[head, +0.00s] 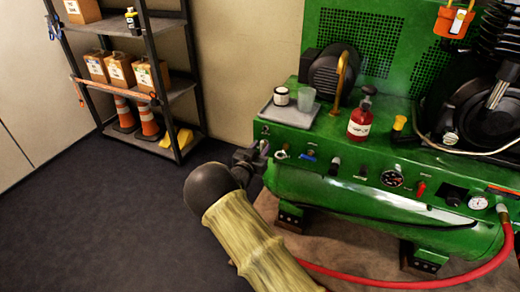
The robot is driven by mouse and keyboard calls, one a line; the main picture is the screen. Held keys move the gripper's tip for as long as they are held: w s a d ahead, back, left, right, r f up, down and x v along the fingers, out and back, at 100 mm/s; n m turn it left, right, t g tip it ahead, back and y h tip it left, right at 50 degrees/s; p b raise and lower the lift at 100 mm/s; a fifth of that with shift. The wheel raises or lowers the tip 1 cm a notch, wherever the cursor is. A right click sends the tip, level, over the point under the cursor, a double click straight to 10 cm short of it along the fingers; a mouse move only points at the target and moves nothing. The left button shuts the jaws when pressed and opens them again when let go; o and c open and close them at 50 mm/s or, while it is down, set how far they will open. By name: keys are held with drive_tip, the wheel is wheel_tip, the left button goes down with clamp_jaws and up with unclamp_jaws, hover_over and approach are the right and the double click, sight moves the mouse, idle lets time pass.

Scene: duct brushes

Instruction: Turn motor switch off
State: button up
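A green machine (370,205) with a motor fills the right of the head view. Its front panel carries a small blue handle (308,157), a dark knob (335,166), a red lever (420,189) and a black square control (453,195). Labels are too small to read, so I cannot tell which control is the motor switch or how it is set. My gripper (262,150) is at the panel's left end, close beside a small round pale fitting (281,154). I cannot tell whether it touches the machine. Its fingers are small and dark, their gap unclear.
A grey tray (287,115), a red bottle (361,117) and a yellow-topped part (397,127) sit on the machine. A red hose (410,284) curves along the floor in front. A shelf with boxes and cones (147,123) stands at the left. The dark floor (100,220) is clear.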

clamp_jaws()
drive_tip(key=shift+m, duration=0.3)
drive_tip(key=m+b, duration=0.2)
drive_tip(key=m, duration=0.1)
drive_tip(key=shift+d+f, duration=0.15)
drive_tip(key=m+b, duration=0.4)
drive_tip(key=m, duration=0.1)
drive_tip(key=shift+s+d+f, duration=0.1)
drive_tip(key=shift+f, duration=0.05)
drive_tip(key=m+b, duration=0.2)
drive_tip(key=m, duration=0.1)
drive_tip(key=m+b, duration=0.2)
drive_tip(key=b, duration=0.1)
drive_tip(key=shift+f+m, duration=0.2)
drive_tip(key=shift+m, duration=0.2)
drive_tip(key=m+b, duration=0.3)
drive_tip(key=shift+r+m+b, duration=0.1)
drive_tip(key=shift+m+b, duration=0.2)
drive_tip(key=shift+b, duration=0.05)
